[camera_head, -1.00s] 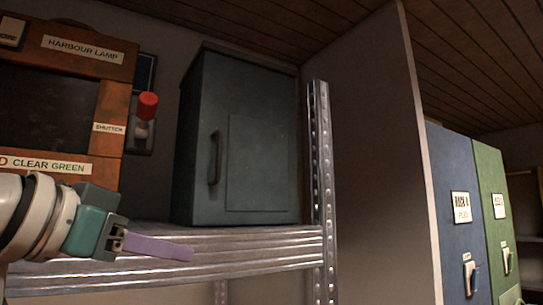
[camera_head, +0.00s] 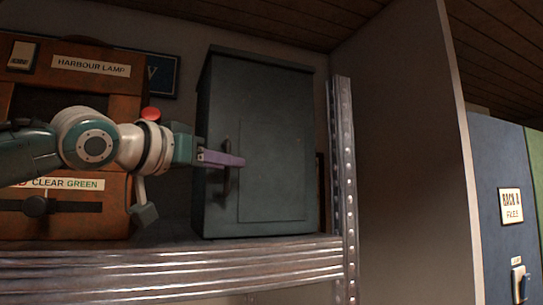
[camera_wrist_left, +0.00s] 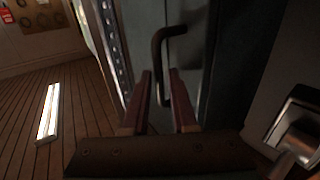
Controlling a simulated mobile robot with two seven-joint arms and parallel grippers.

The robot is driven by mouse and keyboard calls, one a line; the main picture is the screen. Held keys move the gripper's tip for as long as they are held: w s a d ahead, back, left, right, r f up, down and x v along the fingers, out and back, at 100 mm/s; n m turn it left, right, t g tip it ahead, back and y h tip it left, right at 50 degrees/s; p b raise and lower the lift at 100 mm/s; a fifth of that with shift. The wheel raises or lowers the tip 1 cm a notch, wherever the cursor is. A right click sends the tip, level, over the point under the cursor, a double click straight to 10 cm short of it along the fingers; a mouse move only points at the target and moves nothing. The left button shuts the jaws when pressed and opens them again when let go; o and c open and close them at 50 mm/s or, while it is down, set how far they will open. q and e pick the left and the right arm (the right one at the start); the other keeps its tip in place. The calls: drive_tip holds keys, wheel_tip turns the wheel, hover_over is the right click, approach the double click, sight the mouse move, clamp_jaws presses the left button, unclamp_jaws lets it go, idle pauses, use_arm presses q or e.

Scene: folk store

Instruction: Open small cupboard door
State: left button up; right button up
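The small dark grey-green cupboard (camera_head: 275,130) stands upright on a metal shelf, its door (camera_head: 275,185) shut. A dark vertical bar handle (camera_head: 227,190) is on the door's left side. My left gripper (camera_head: 238,161) reaches in from the left, with its purple fingers at the handle's height and hiding its middle. In the left wrist view the fingers (camera_wrist_left: 160,75) are apart, and the lower part of the handle (camera_wrist_left: 157,55) runs down between them. I cannot tell whether either finger touches it. My right gripper is not in view.
The metal shelf edge (camera_head: 180,268) runs below the cupboard. A perforated post (camera_head: 345,170) stands close to its right, before a plain panel (camera_head: 405,150). The orange-brown harbour lamp box (camera_head: 110,72) and a red-topped knob (camera_head: 151,113) are at the left, behind my arm.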

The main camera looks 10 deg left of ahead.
use_arm(q)
drive_tip(key=shift+w+d, duration=0.2)
drive_tip(key=shift+w, duration=0.15)
drive_tip(key=shift+c, duration=0.2)
clamp_jaws()
idle(1.0)
